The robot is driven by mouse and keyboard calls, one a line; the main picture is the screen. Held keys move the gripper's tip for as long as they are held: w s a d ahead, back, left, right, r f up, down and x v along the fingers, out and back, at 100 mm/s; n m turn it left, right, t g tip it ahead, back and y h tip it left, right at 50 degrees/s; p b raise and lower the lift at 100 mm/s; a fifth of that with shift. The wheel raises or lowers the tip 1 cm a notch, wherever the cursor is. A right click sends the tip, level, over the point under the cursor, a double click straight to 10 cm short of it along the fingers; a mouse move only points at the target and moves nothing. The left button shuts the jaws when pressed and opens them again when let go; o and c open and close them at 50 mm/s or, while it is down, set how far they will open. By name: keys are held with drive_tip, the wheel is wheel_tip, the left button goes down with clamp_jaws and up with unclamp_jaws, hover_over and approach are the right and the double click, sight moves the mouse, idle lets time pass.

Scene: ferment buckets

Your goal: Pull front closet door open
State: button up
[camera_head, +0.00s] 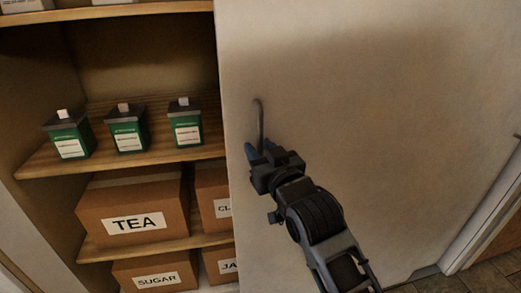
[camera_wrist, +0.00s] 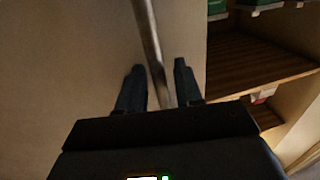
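The front closet door (camera_head: 370,100) is a plain pale panel covering the right part of the closet; its left edge borders the open shelves. A thin metal bar handle (camera_head: 260,118) stands upright near that left edge. My gripper (camera_head: 257,153) is at the lower part of the handle. In the wrist view the handle (camera_wrist: 149,35) runs down between the two fingers (camera_wrist: 158,80), which are apart, with visible gaps on either side of the bar. The gripper is open around the handle. The handle's lower end is partly hidden by my gripper.
Left of the door, shelves hold green tins (camera_head: 128,134) and cardboard boxes, including one marked TEA (camera_head: 135,205). A pale frame (camera_head: 490,215) and another handle (camera_head: 517,137) are at the right. Dark floor tiles (camera_head: 445,284) show at lower right.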

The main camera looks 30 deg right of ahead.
drive_tip(key=s+b, duration=0.1)
drive_tip(key=s, duration=0.6)
drive_tip(key=shift+s+a, duration=0.25)
drive_tip(key=shift+a, duration=0.2)
drive_tip(key=shift+f, duration=0.1)
drive_tip(key=s+a+f+n+g+y, duration=0.1)
drive_tip(key=s+f, duration=0.4)
drive_tip(key=s, duration=0.5)
drive_tip(key=s+a+f+y, duration=0.1)
drive_tip(key=s+a+f, duration=0.1)
drive_tip(key=s+f, duration=0.55)
drive_tip(key=s+r+g, duration=0.2)
drive_tip(key=s+r, duration=0.1)
drive_tip(key=s, duration=1.6)
drive_tip(key=shift+s+a, duration=0.25)
drive_tip(key=shift+s, duration=0.15)
